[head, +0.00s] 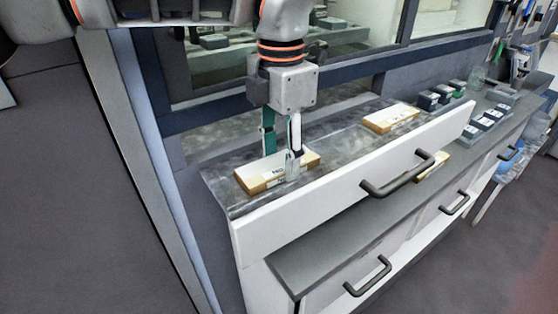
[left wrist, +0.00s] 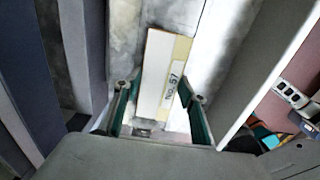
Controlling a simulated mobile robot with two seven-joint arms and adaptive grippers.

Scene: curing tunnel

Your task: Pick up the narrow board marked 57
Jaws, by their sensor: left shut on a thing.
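The narrow board marked 57 (left wrist: 156,75) is pale with a tan strip and a "No. 57" label in the left wrist view. In the head view the board (head: 254,180) lies at the near left end of an open drawer (head: 333,166). My left gripper (head: 283,158) points down over it, with green-sided fingers on either side of the board. In the left wrist view the gripper (left wrist: 160,112) is shut on the board's near end. I cannot tell whether the board is clear of the drawer floor. My right gripper is not in view.
A second board (head: 390,118) lies at the drawer's far end. The white drawer front with its handle (head: 398,180) stands up beside the boards. Several small grey boxes (head: 428,101) stand farther right. A window frame rises behind.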

